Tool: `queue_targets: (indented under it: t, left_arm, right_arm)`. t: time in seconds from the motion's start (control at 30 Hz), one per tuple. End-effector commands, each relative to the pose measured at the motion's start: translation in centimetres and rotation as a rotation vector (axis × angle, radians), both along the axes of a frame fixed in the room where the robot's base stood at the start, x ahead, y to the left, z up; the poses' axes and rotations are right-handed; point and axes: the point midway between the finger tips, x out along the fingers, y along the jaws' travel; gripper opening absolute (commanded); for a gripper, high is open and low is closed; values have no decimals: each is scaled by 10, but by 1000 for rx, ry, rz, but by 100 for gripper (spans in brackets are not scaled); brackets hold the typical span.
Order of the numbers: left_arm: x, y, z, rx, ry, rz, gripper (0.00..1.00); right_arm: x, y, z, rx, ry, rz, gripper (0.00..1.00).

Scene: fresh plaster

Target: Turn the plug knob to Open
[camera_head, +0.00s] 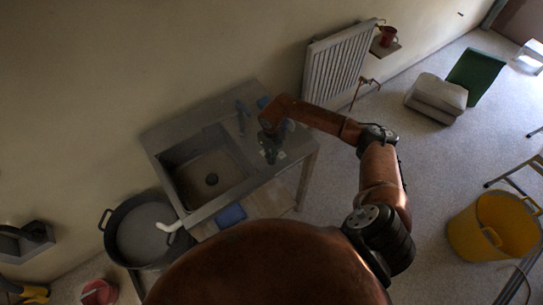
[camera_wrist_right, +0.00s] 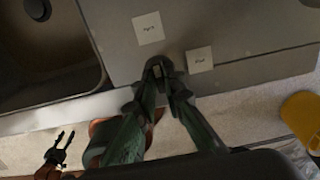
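The steel sink unit (camera_head: 222,207) stands against the wall, with a round drain (camera_head: 212,179) in its basin. My right gripper (camera_head: 270,142) points down at the counter right of the basin. In the right wrist view, its fingertips (camera_wrist_right: 162,74) lie on either side of the small dark plug knob (camera_wrist_right: 158,62) and look closed on it. Two white labels, a left one (camera_wrist_right: 148,28) and a right one (camera_wrist_right: 199,59), lie beside the knob; their print is too small to read surely. My left gripper (camera_wrist_right: 61,142) shows open and empty in the right wrist view.
A dark tub (camera_head: 112,236) stands left of the sink, near a white pipe (camera_head: 171,226). A tap (camera_head: 241,110) rises behind the basin. A radiator (camera_head: 337,62) is on the wall. A yellow bucket (camera_head: 490,228) stands on the right floor.

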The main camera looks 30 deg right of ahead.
Motion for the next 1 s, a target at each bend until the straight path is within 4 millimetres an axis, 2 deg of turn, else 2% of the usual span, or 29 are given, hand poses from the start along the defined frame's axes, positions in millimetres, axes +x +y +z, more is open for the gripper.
queue_targets:
  t: [0.27,0.57,0.73,1.0]
  left_arm:
    - [0,0,0,0,0,0,40]
    - [-2,3,0,2,2,0,40]
    - [-1,2,0,1,1,0,40]
    - [0,1,0,1,0,0,40]
  right_arm:
    - [1,0,1,0,-3,0,27]
    - [1,0,3,0,-2,0,27]
    - [1,-1,22,-2,-4,1,27]
    - [2,0,79,-1,-5,1,27]
